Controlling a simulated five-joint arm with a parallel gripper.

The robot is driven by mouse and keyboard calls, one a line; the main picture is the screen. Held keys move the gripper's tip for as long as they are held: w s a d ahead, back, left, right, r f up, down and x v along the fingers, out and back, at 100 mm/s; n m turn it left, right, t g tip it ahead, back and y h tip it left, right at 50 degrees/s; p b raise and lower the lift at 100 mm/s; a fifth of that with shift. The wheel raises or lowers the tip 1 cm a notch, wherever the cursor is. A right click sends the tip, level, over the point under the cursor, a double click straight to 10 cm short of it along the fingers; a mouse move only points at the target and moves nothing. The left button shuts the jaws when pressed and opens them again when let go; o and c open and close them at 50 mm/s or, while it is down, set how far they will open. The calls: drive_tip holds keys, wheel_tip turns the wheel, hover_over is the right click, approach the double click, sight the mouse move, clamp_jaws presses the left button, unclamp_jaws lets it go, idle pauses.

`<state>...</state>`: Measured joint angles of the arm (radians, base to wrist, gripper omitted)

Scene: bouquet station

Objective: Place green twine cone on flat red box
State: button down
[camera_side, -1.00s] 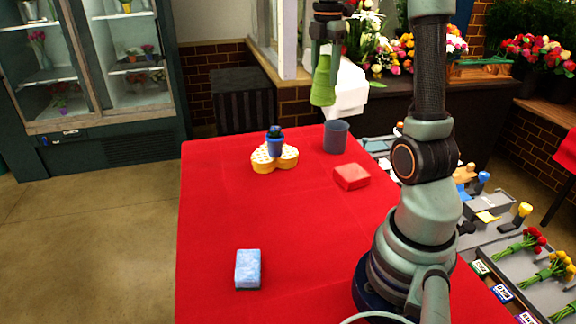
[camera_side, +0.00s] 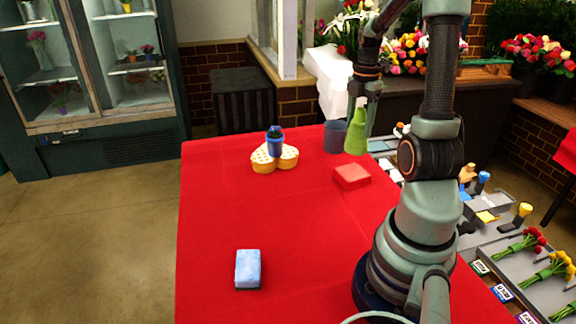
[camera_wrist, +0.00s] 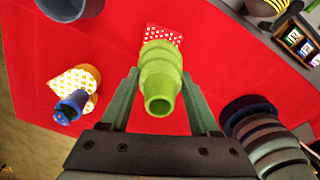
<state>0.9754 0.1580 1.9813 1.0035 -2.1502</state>
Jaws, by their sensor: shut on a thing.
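The green twine cone (camera_side: 356,138) is held in my gripper (camera_side: 361,108), narrow end up and wide end down, close to upright. In the wrist view the cone (camera_wrist: 160,75) sits between both fingers of my gripper (camera_wrist: 161,84), its open narrow end toward the camera. The flat red box (camera_side: 351,177) lies on the red table, nearer the side camera than the cone, and nothing rests on it. In the wrist view the box (camera_wrist: 166,34) shows white dots and is partly hidden behind the cone. The cone appears above the table, apart from the box.
A grey-blue cup (camera_side: 334,136) stands beside the cone in the side view. A yellow heart-shaped box (camera_side: 287,160) bears a small blue pot (camera_side: 275,146). A light blue block (camera_side: 248,268) lies at the front. The tablecloth (camera_side: 285,215) between them is clear.

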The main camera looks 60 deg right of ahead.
drive_tip(key=shift+f, duration=3.45)
drive_tip(key=shift+f, duration=0.15)
drive_tip(key=shift+c, duration=0.6)
unclamp_jaws()
